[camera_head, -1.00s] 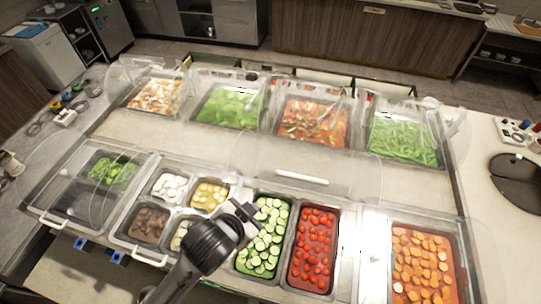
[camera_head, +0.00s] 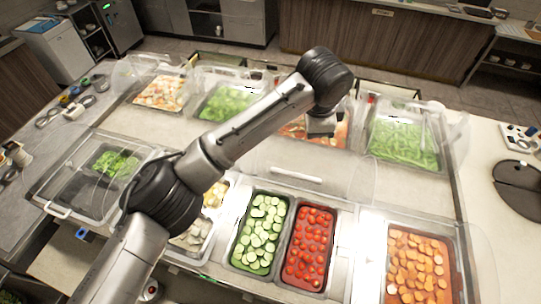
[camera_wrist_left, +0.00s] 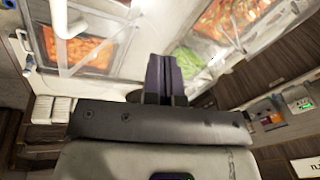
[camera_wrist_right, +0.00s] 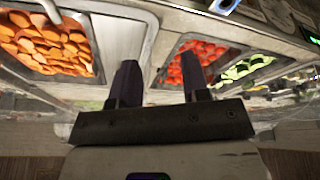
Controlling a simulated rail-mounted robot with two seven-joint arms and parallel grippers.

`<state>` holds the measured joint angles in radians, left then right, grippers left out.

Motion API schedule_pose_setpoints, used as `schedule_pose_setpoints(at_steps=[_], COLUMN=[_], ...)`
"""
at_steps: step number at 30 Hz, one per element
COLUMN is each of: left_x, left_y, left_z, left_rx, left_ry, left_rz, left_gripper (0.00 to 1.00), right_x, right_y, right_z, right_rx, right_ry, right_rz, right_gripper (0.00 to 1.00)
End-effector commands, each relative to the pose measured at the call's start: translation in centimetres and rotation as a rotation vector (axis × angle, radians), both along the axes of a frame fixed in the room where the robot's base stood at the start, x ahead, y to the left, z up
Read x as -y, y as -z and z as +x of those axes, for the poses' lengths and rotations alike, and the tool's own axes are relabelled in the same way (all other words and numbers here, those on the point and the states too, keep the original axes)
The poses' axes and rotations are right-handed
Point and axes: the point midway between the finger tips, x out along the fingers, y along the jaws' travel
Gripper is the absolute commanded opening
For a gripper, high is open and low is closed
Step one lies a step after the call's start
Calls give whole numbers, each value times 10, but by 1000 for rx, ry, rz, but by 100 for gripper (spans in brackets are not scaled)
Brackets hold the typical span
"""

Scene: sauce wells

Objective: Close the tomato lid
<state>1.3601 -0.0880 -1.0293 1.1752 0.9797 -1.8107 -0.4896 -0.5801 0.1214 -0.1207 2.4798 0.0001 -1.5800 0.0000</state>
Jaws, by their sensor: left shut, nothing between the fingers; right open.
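The tomatoes (camera_head: 309,247) lie in a rectangular pan in the front row, right of the cucumber pan (camera_head: 259,230). A clear lid (camera_head: 343,182) with a white bar handle (camera_head: 296,174) is raised behind these two pans, leaving them uncovered. My left gripper (camera_head: 322,125) is beyond the handle, above the back-row pan of mixed red vegetables. Its fingers are shut and empty in the left wrist view (camera_wrist_left: 165,72). My right gripper (camera_wrist_right: 160,85) is open and empty, low in front of the pans; the tomatoes (camera_wrist_right: 200,48) show beyond its fingers. It is outside the head view.
The carrot pan (camera_head: 418,268) is at front right. Green beans (camera_head: 403,143) and other pans with clear raised covers fill the back row. My left arm crosses the front-left pans and hides parts of them.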

Motion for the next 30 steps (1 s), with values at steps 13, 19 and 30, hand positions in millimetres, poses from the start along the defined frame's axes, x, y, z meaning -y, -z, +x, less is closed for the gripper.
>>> schedule_pose_setpoints(at_steps=[13,19,30], left_x=[-86,-103,-107], left_y=[-18,-36,-13], left_z=[36,41,34], left_rx=[-497,-550,-560], left_ry=[-2,-11,-10], left_rz=[110,58,44], left_gripper=[0,0,0], right_x=[-2,-1,2], right_y=[10,12,36], right_z=[0,0,0], right_rx=[0,0,1], right_ry=[4,4,-3], right_rz=[6,5,-5], right_gripper=[43,43,43])
